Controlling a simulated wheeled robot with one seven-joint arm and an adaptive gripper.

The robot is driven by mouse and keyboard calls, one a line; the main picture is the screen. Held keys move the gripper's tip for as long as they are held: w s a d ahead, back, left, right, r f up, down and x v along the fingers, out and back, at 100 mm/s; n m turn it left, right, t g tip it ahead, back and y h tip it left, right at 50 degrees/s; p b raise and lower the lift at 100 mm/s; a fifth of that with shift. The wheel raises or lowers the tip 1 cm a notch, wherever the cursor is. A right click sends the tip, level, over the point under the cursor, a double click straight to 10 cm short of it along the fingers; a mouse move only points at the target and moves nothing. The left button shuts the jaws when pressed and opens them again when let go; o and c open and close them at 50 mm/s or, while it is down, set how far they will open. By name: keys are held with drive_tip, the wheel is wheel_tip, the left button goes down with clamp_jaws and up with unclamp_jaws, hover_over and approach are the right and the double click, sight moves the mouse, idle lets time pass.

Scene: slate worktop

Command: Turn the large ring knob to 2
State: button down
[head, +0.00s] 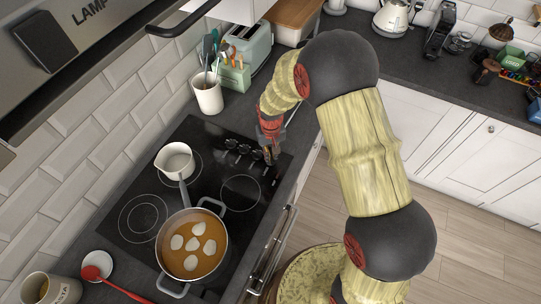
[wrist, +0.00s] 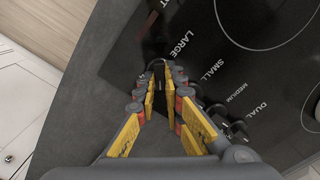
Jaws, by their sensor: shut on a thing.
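The large ring knob (wrist: 158,67) is a small dark knob beside the printed word LARGE on the black cooktop (wrist: 190,15). My gripper (wrist: 160,88) is shut on this knob, with its yellow-padded fingers on either side of it. The fingers hide much of the knob, and I cannot read its pointer or any number. In the head view my gripper (head: 269,154) is at the near right end of the row of knobs (head: 241,150) on the cooktop (head: 210,145).
An orange-filled pan (head: 227,243) with several pale pieces and a white saucepan (head: 174,160) stand on the rings. Other knobs sit by SMALL, MEDIUM and DUAL, close to my fingers. A utensil crock (head: 208,100) and toaster (head: 250,47) stand behind. A red spoon (head: 120,287) lies lower left.

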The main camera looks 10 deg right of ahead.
drive_tip(key=shift+m, duration=0.9)
drive_tip(key=c, duration=2)
unclamp_jaws()
drive_tip(key=shift+o, duration=0.5)
wheel_tip(320, 180, up, 12)
